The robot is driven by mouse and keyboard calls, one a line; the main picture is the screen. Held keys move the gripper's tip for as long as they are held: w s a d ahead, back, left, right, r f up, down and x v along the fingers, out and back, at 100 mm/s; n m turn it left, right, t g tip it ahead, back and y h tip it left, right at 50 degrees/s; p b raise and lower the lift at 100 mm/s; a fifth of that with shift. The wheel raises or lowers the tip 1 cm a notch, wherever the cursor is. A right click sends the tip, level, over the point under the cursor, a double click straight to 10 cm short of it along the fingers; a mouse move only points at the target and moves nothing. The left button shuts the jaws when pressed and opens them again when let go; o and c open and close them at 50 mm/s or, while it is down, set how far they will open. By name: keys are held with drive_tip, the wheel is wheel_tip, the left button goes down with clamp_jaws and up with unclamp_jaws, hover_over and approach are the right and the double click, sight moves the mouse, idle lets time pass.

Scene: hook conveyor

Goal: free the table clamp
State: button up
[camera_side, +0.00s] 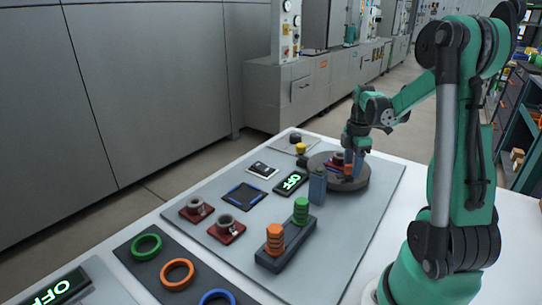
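My gripper (351,158) points down over the right part of a dark round turntable (322,178) at the back of the grey work plate. Its fingers are small and partly merge with an orange piece (348,170) and blue and dark red parts (334,161) on the disc. I cannot tell whether the fingers touch or grip anything. No part is clearly recognisable as the table clamp; it may be among the parts at the disc, partly hidden by my gripper.
A blue-grey block (317,187) stands in front of the disc, beside an OFF display (291,182). A dark rack (286,247) holds orange and green ring stacks. Two red-based fixtures (226,230) and a blue-edged tray (244,196) lie left. The plate's right side is clear.

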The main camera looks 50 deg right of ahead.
drive_tip(key=shift+r, duration=0.1)
drive_tip(key=shift+r, duration=2.75)
drive_tip(key=w+a+m+t, duration=0.2)
drive_tip(key=a+m, duration=0.1)
drive_tip(key=a, duration=0.6)
drive_tip(key=w+a+r+m+t, duration=0.1)
drive_tip(key=a+m+t, duration=0.1)
drive_tip(key=a, duration=0.6)
drive_tip(key=w+a+m+t, duration=0.2)
drive_tip(key=a+m+t, duration=0.1)
drive_tip(key=a, duration=0.6)
drive_tip(key=shift+w+a+r+m, duration=0.15)
drive_tip(key=shift+w+a+m, duration=0.15)
drive_tip(key=shift+m, duration=0.3)
